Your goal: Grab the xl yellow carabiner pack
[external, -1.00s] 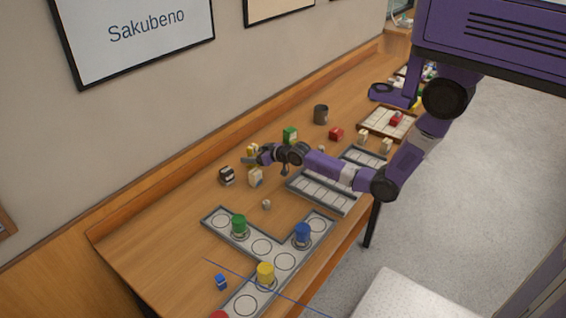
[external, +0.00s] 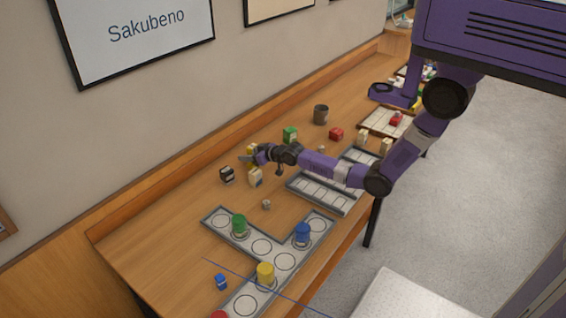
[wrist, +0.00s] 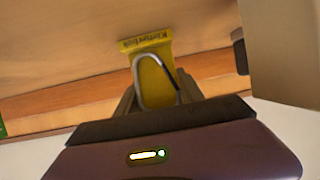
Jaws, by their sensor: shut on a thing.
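The yellow carabiner pack (wrist: 147,42) is in the middle of the wrist view, with a printed yellow header and a silver carabiner (wrist: 157,88) on its front. My gripper (wrist: 158,92) is shut on the pack, with a finger on each side of its lower part. In the external view my gripper (external: 248,159) is over the far part of the wooden table, and only a bit of the yellow pack (external: 252,149) shows beside it. The size mark on the pack cannot be read.
A cream pack (external: 256,178) stands close in front of my gripper. A black-and-white item (external: 227,175) is to the left. A green box (external: 290,134), a red box (external: 336,134) and a dark cup (external: 321,114) stand behind. The wall side is free.

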